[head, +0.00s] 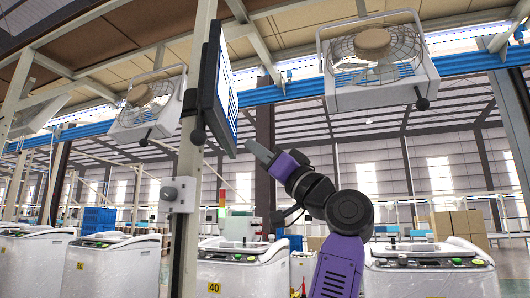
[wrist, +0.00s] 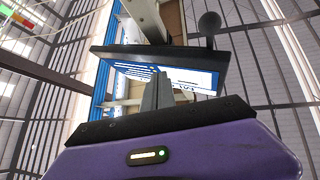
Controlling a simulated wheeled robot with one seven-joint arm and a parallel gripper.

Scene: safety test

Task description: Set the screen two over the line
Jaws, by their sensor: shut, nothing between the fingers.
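A dark-framed flat screen (head: 226,95) with a lit white and blue face is mounted high on the upright post (head: 196,110), left of centre in the head view. I see its face at a steep slant, turned to the right. My gripper (head: 252,147) is raised just right of the screen's lower edge, with its fingers shut and empty. In the wrist view the screen (wrist: 200,78) lies across the picture just beyond the fingertips (wrist: 158,80), which overlap its lit face. I cannot tell whether they touch it. No second screen shows clearly.
Caged fans (head: 378,70) and (head: 143,108) hang from the blue overhead rail (head: 275,92). A grey box with a knob (head: 178,194) sits lower on the post. White top-loading machines (head: 240,268) stand in a row below. Cardboard boxes (head: 458,226) are behind right.

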